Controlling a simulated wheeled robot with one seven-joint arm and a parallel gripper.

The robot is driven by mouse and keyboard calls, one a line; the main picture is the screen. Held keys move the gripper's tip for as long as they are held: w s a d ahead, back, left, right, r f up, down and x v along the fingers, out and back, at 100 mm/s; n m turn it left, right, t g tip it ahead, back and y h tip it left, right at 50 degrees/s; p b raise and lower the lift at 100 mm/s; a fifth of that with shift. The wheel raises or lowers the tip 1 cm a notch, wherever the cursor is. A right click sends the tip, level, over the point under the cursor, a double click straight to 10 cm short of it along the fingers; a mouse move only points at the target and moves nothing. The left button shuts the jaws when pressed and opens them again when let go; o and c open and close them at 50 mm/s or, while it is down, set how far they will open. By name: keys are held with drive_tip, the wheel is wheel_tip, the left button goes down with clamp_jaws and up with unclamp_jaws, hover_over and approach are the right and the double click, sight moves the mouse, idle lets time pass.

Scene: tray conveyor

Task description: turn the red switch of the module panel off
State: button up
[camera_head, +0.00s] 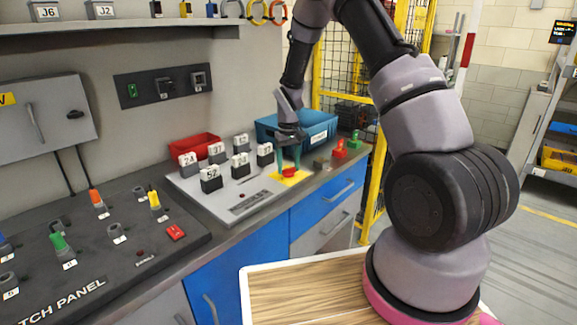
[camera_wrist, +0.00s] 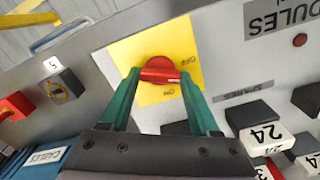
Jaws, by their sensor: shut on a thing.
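The red switch (camera_head: 289,173) is a round knob with a raised grip bar on a yellow plate at the right end of the light grey module panel (camera_head: 207,194). In the wrist view the red switch (camera_wrist: 160,68) lies between the two green fingers of my gripper (camera_wrist: 160,76). My gripper (camera_head: 289,166) points down from above and is shut on the knob's bar. The bar runs roughly from finger to finger in the wrist view.
Several black numbered modules (camera_head: 211,180) stand on the panel left of the switch. A red bin (camera_head: 195,146) and a blue bin (camera_head: 318,128) stand behind. Small red and green blocks (camera_head: 339,152) lie to the right. A dark patch panel (camera_head: 80,285) fills the near left.

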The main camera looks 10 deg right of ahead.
sight(289, 168)
drive_tip(key=n, duration=0.4)
drive_tip(key=shift+n, duration=0.4)
idle(0.4)
drive_tip(key=o, duration=1.4)
drive_tip(key=shift+c, duration=0.2)
wheel_tip(289, 168, up, 11)
